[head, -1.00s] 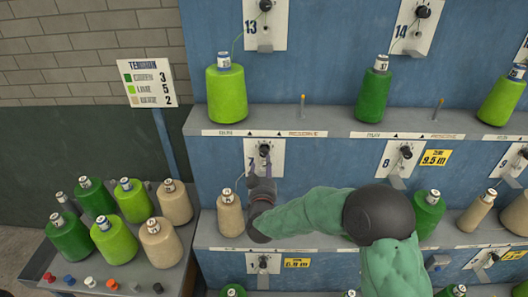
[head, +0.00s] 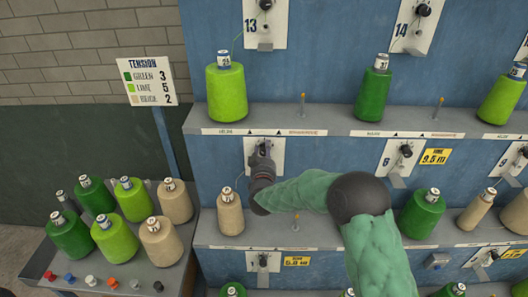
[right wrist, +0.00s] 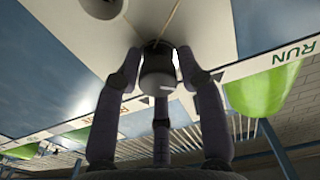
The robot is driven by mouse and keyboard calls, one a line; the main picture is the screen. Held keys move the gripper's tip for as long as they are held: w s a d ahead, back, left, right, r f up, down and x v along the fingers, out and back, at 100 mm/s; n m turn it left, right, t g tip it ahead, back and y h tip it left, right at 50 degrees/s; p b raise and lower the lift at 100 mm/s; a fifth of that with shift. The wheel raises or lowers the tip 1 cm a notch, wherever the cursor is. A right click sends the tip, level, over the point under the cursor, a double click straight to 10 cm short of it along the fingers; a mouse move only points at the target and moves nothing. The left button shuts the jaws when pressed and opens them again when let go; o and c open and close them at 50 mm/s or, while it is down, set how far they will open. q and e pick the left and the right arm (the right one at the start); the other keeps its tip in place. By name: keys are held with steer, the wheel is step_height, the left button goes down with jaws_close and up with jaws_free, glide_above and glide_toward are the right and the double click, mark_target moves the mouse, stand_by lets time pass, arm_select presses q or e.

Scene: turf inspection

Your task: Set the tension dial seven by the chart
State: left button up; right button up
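The dial seven plate (head: 279,153) is on the blue wall, above the middle shelf. My right gripper (head: 262,152) is in front of it and hides most of the dial and its number. In the right wrist view, the fingers of my right gripper (right wrist: 160,62) stand around the grey knob (right wrist: 157,75), with a small gap at the right finger. The knob's setting cannot be read. The tension chart (head: 147,82) shows green 3, lime 5, beige 2. A beige cone (head: 230,215) stands on the shelf below dial seven. My left gripper is out of view.
Dial eight (head: 403,155), with a yellow card (head: 435,157), is to the right. A green cone (head: 421,215) stands below it. Lime and green cones stand on the upper shelf (head: 330,122). A side table (head: 130,277) holds several cones and small coloured knobs.

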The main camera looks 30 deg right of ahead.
steer(key=shift+r, duration=0.1)
jaws_close()
steer(key=shift+d+m+b, duration=0.1)
steer(key=shift+m+b, duration=0.5)
steer(key=shift+b, duration=0.5)
steer(key=shift+r+m+b, duration=0.15)
steer(key=shift+m+b, duration=0.35)
steer(key=shift+r, duration=0.1)
steer(key=o, duration=0.6)
jaws_free()
steer(key=shift+o, duration=0.2)
steer(key=shift+s+f, duration=0.1)
steer(key=shift+f, duration=0.15)
